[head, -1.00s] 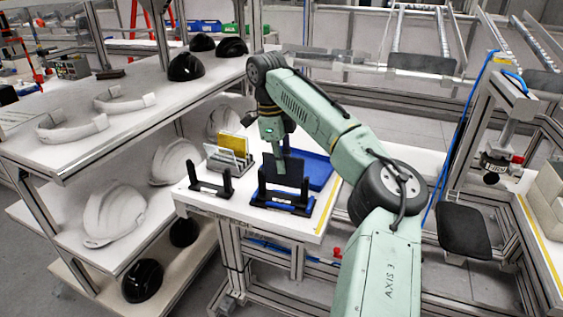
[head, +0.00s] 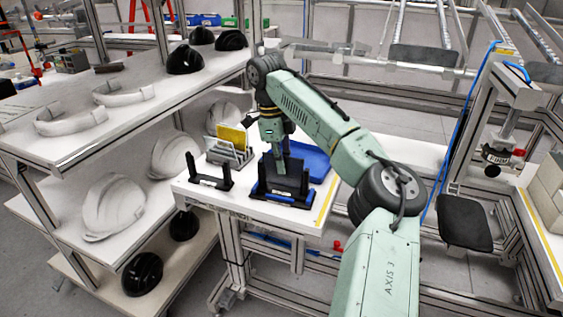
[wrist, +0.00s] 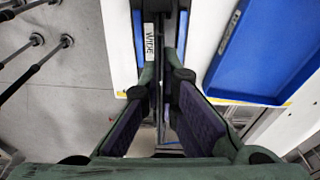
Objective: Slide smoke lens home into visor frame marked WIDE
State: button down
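The dark smoke lens (head: 292,170) stands upright between the black end posts of a visor frame (head: 284,195) with blue parts on the white bench. In the wrist view, the frame carries a white label reading WIDE (wrist: 150,42). My gripper (head: 281,170) points down over the frame. In the wrist view its two fingers (wrist: 165,92) close on the thin lens (wrist: 163,62), seen edge-on and lined up along the frame. The lower lens edge is hidden behind the frame's front, so I cannot tell how deep it sits.
A second black frame (head: 211,181) stands to the left. Behind it a rack (head: 224,156) holds yellow and clear lenses. A blue tray (head: 317,165) lies just right of the WIDE frame. Shelves with helmet shells (head: 112,207) stand at left.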

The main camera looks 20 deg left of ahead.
jog(key=shift+f+b, duration=0.3)
jog(key=shift+f, duration=0.45)
jog(key=c, duration=2.3)
grip_release()
jog(key=o, duration=0.6)
jog(key=r, duration=0.4)
jog(key=a+r, duration=0.1)
jog(key=r, duration=0.7)
jog(key=shift+a, duration=0.35)
jog(key=shift+f, duration=0.1)
